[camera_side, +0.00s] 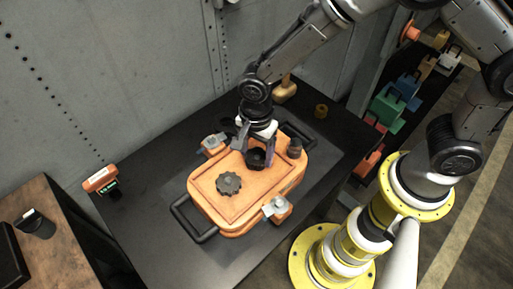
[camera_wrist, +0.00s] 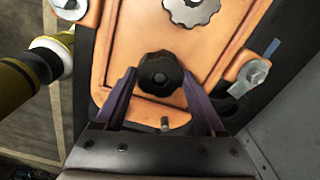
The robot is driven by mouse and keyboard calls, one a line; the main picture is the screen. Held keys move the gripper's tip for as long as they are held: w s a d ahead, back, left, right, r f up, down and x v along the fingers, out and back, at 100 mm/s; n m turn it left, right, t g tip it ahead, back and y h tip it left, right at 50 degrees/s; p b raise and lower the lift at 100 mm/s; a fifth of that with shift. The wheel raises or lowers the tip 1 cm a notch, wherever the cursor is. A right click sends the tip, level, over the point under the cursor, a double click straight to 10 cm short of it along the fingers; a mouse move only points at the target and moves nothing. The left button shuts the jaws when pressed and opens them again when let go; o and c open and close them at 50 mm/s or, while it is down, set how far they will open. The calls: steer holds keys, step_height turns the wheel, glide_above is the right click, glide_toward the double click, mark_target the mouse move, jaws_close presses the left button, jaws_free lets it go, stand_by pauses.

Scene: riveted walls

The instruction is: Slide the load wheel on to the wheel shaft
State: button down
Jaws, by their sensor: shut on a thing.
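A black lobed wheel (camera_side: 256,158), apparently the load wheel, is held between the fingers of my gripper (camera_side: 255,150). In the wrist view the wheel (camera_wrist: 160,73) sits at the fingertips of my gripper (camera_wrist: 160,80), one purple-grey finger on each side. It is over the orange lid (camera_side: 218,207) of a case; I cannot tell how far above. A short metal stub (camera_wrist: 165,126), possibly the wheel shaft, stands between the fingers on the palm side of the wheel, apart from it in the picture. My gripper hides that spot in the side view.
A second lobed wheel (camera_side: 228,183) lies on the lid; it looks grey in the wrist view (camera_wrist: 191,9). A black handle (camera_side: 193,222) juts out. A wall (camera_side: 130,75) rises behind.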

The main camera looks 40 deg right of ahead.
steer(key=shift+f, duration=0.3)
jaws_free()
steer(key=w+d+r+m+t, duration=0.1)
steer(key=d+r, duration=0.1)
steer(key=r, duration=0.8)
steer(key=w+d+r+m, duration=0.1)
steer(key=d+r, duration=0.2)
steer(key=r, duration=0.7)
steer(key=s+d+r+n+t, duration=0.4)
steer(key=s+d+r+n, duration=0.3)
steer(key=s+d, duration=0.55)
steer(key=s+d+f+n, duration=0.2)
steer(key=s+n, duration=0.3)
steer(key=n, duration=0.4)
steer(key=shift+f+n+t, duration=0.3)
steer(key=shift+n, duration=0.1)
